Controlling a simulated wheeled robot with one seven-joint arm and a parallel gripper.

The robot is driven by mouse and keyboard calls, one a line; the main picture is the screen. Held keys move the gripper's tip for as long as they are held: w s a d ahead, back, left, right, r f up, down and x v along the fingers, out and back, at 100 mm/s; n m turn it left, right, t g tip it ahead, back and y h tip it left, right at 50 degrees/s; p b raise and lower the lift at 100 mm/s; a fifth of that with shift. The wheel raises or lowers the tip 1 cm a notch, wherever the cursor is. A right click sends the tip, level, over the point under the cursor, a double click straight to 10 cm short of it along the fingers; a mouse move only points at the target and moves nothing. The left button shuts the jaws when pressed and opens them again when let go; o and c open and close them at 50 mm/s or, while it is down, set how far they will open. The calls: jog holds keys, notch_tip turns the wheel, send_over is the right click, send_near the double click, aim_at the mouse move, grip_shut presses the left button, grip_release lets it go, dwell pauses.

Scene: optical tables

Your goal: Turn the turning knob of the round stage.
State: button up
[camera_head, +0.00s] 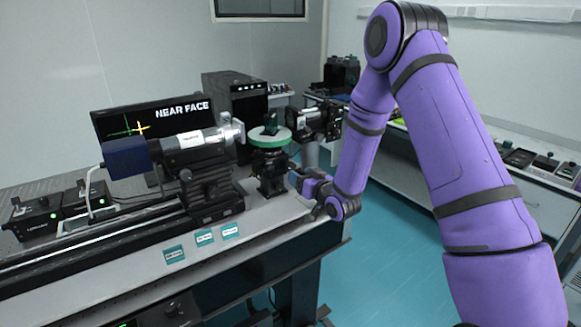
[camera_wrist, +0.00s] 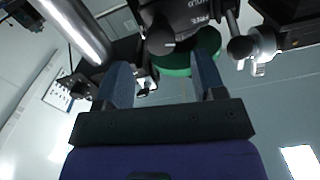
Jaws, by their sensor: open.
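The round stage (camera_head: 270,137) has a green disc on top and a black body below, and stands near the table's front edge. A small dark piece stands upright on the disc. My gripper (camera_head: 293,175) is just right of the stage's black body, below the disc. In the wrist view the stage's green disc (camera_wrist: 178,62) shows beyond the open fingers of my gripper (camera_wrist: 160,70). A dark round knob (camera_wrist: 160,41) appears ahead of the gap between the fingertips. I see nothing held; I cannot tell whether a finger touches the knob.
A silver barrel instrument (camera_head: 195,140) on a rail stands left of the stage. A black camera-like device (camera_head: 318,122) stands close to its right. A monitor (camera_head: 150,121) reading "NEAR FACE" stands behind. Small labels (camera_head: 204,237) lie along the front edge. The teal floor on the right is clear.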

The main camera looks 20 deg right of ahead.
aim_at(289, 166)
jog(key=x, duration=0.7)
jog(key=shift+w, duration=0.2)
jog(key=c, duration=0.9)
